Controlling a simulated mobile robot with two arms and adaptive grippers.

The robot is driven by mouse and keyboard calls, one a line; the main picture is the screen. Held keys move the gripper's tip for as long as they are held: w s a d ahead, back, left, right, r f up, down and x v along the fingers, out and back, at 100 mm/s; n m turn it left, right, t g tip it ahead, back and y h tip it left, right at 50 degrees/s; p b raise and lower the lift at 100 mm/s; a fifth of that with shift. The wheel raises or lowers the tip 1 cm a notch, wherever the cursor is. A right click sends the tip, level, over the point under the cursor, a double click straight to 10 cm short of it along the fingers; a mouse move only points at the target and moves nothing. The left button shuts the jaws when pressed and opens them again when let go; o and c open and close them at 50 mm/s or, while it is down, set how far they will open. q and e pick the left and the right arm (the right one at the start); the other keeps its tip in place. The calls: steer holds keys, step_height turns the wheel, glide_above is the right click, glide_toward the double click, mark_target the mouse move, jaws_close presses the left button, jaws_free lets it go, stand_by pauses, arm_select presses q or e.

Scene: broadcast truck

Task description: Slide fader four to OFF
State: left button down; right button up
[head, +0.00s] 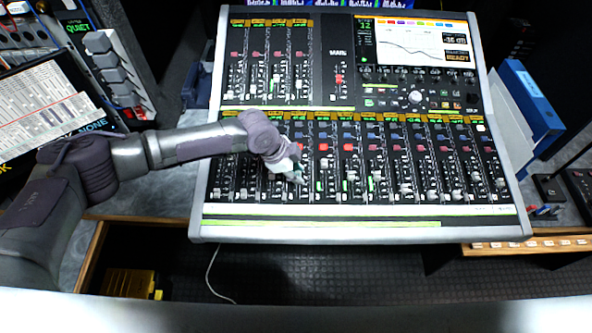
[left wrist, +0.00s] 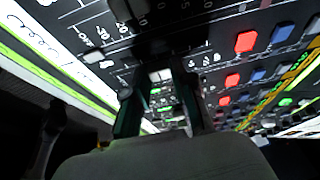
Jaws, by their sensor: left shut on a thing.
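The mixing console (head: 400,210) is a wide board with rows of channel strips. My left gripper (head: 298,178) reaches over the lower fader bank, at the strip that looks like the fourth from the left. Its fingers (left wrist: 160,108) are shut on a pale fader cap (left wrist: 160,75), which shows between the fingertips in the left wrist view. The gripper covers this fader's slot in the head view, so its exact position along the scale is hard to tell. My right gripper is not in view.
Neighbouring fader caps (head: 345,185) stand close to the right. Red buttons (left wrist: 245,41) lie beside the gripper in the left wrist view. A screen (head: 425,42) fills the console's upper right. A blue binder (head: 533,95) stands right of the console.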

mark_target(301, 198)
arm_select(q)
steer(key=s+p, duration=0.2)
steer(key=s, duration=0.1)
steer(key=s+p, duration=0.1)
steer(key=s, duration=0.1)
steer(key=shift+s+f+p, duration=0.25)
steer(key=shift+p, duration=0.1)
steer(key=shift+s+f, duration=0.1)
steer(key=shift+s, duration=0.05)
steer(key=shift+f, duration=0.15)
steer(key=c, duration=1)
jaws_free()
steer(key=shift+o, duration=0.2)
steer(key=shift+s, duration=0.1)
steer(key=shift+a, duration=0.1)
steer(key=shift+a+r, duration=0.1)
steer(key=shift+r, duration=0.4)
steer(key=v, duration=1.1)
